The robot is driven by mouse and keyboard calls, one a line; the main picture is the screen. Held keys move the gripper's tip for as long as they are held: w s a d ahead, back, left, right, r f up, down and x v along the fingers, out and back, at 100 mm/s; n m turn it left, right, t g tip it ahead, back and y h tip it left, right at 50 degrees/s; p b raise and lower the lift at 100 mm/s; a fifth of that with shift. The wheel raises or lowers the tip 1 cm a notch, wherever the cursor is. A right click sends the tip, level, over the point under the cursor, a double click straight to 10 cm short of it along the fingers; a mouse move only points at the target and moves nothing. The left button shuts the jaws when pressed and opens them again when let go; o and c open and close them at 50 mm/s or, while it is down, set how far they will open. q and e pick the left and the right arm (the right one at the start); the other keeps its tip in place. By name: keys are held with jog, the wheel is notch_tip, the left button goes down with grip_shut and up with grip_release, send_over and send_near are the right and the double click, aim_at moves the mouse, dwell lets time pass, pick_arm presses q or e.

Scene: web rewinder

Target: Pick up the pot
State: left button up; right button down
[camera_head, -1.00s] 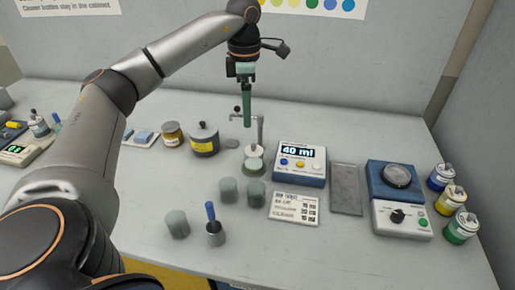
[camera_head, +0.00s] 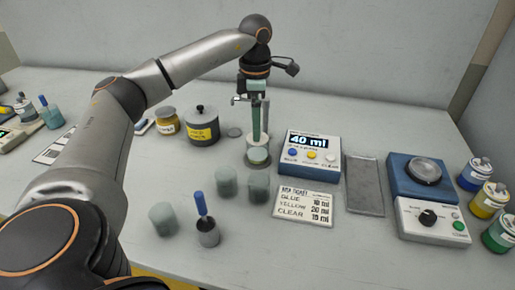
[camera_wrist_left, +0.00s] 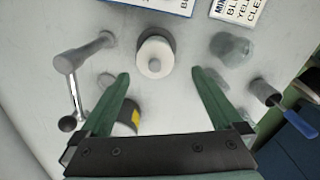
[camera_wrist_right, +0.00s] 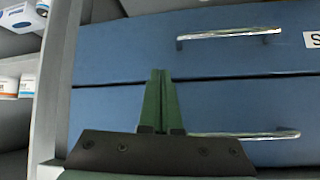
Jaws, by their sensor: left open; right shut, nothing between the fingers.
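A small pot (camera_head: 258,155) with a pale round top stands upright by the metal stand, below my left gripper (camera_head: 256,136). The pot also shows in the left wrist view (camera_wrist_left: 155,56), just beyond the open green fingers (camera_wrist_left: 160,74). The fingers point down and hold nothing; the exact height gap is hard to judge. Several grey-green translucent pots (camera_head: 227,181) stand nearer the front. A dark lidded pot with a yellow label (camera_head: 201,126) stands to the left. My right gripper (camera_wrist_right: 160,72) is shut and empty, before blue drawers.
The metal stand with a ball-ended arm (camera_wrist_left: 75,62) is close beside the left fingers. A 40 ml display box (camera_head: 312,155), a card (camera_head: 303,205), a grey plate (camera_head: 364,185) and a blue scale-like device (camera_head: 422,178) lie right. A blue-handled tool stands in a cup (camera_head: 207,233).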

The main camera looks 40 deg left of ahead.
aim_at(256, 146)
pick_arm(q)
jog(key=f, duration=0.6)
jog(key=f+b, duration=0.1)
jog(key=f, duration=0.2)
jog(key=shift+w+a+f, duration=0.2)
jog(key=shift+a, duration=0.05)
jog(key=c, duration=1.4)
